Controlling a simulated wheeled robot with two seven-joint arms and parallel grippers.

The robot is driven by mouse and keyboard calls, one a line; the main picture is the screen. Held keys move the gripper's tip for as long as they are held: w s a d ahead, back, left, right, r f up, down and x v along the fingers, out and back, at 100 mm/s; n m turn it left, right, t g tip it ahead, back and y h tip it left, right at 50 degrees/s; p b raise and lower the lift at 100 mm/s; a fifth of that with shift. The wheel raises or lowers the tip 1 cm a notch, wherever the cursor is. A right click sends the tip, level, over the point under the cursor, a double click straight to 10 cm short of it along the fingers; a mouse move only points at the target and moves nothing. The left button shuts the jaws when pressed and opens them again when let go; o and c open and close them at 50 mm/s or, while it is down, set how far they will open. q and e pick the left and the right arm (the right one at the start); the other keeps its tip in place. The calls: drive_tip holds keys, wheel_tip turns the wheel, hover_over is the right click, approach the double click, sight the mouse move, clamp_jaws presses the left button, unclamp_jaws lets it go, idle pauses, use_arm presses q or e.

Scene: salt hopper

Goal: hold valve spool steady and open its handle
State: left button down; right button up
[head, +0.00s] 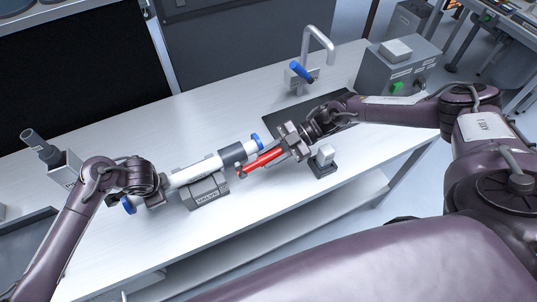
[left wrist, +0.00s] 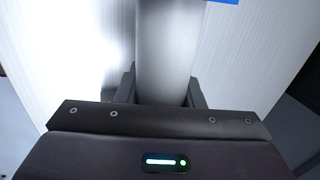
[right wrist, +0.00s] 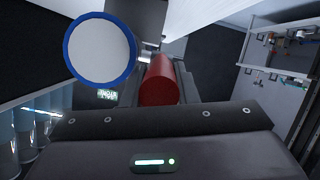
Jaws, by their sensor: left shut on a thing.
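The valve spool (head: 203,171) is a white pipe with blue end rims and a dark grey valve collar (head: 233,155). It lies along a grey cradle (head: 206,194) on the bench. Its red handle (head: 262,159) points right, at an angle beside the pipe. My left gripper (head: 153,196) is shut on the pipe near its left end; the pipe also fills the jaws in the left wrist view (left wrist: 168,55). My right gripper (head: 287,146) is at the handle's outer end. In the right wrist view the red handle (right wrist: 160,84) stands between its fingers; whether they grip it is unclear.
A small grey block with a pale top (head: 322,159) stands close right of my right gripper. Behind are a faucet with a blue lever (head: 302,71) and a dark mat (head: 290,117). A grey box with a green button (head: 398,72) stands back right. The bench front is clear.

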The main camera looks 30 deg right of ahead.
use_arm(q)
drive_tip(key=shift+r, duration=0.1)
use_arm(e)
clamp_jaws()
drive_tip(key=shift+f, duration=0.1)
drive_tip(key=shift+d+f+y, duration=0.1)
drive_tip(key=shift+f+y, duration=0.5)
drive_tip(key=shift+y, duration=0.3)
use_arm(q)
drive_tip(key=shift+w, duration=0.1)
use_arm(e)
drive_tip(key=o, duration=0.6)
unclamp_jaws()
drive_tip(key=shift+c, duration=0.2)
wheel_tip(320, 180, up, 10)
